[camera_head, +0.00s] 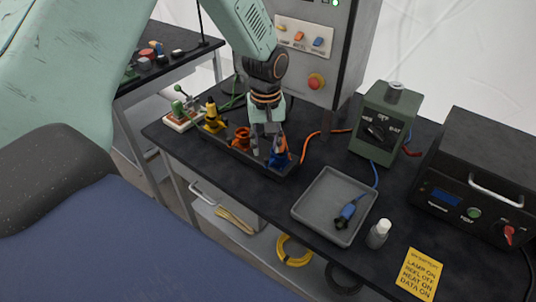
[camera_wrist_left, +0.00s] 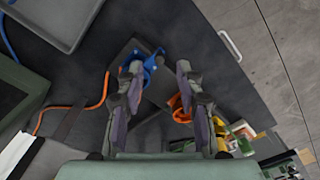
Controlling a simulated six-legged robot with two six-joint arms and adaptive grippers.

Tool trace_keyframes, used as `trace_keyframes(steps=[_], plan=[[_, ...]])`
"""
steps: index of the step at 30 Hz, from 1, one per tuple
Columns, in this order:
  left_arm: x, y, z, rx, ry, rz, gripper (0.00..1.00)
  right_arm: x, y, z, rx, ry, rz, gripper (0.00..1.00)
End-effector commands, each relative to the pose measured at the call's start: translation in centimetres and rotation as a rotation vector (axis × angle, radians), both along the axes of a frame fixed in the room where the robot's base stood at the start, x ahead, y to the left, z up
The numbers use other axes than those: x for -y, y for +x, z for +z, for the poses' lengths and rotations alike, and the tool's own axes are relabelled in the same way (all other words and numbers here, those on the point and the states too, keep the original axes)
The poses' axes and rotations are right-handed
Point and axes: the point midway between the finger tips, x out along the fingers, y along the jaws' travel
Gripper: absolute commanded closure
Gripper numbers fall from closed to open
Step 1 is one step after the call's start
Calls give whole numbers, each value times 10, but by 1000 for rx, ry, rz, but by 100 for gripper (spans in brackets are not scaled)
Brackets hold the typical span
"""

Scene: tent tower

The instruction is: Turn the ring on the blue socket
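The blue socket (camera_head: 280,159) stands at the right end of a dark strip that also holds an orange socket (camera_head: 241,138) and a yellow one (camera_head: 213,117). My left gripper (camera_head: 267,148) points down over the strip's right end, its fingers by the blue socket and partly hiding it. In the wrist view the fingers of my left gripper (camera_wrist_left: 158,70) are spread apart. The blue socket (camera_wrist_left: 152,64) shows beside the left finger's tip, and the orange socket (camera_wrist_left: 179,108) is partly behind the right finger. Whether a finger touches the blue ring I cannot tell. My right gripper is out of view.
A grey tray (camera_head: 309,216) holds a blue plug (camera_head: 346,212) with a blue cable to a green box (camera_head: 383,120). A grey control panel (camera_head: 350,45) stands behind the strip. An orange cable (camera_head: 312,135) runs behind.

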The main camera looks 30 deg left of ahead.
Motion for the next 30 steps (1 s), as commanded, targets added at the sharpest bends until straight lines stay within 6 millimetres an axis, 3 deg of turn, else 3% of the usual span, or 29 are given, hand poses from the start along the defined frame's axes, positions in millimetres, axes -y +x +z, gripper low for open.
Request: trace_keyframes(steps=[3,9,20,30], plan=[[0,0,-21,-3,0,-2,64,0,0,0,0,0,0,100],[0,3,-43,-1,1,-4,64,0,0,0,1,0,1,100],[0,5,-49,1,0,-6,64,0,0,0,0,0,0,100],[0,5,-49,1,0,-6,91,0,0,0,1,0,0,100]])
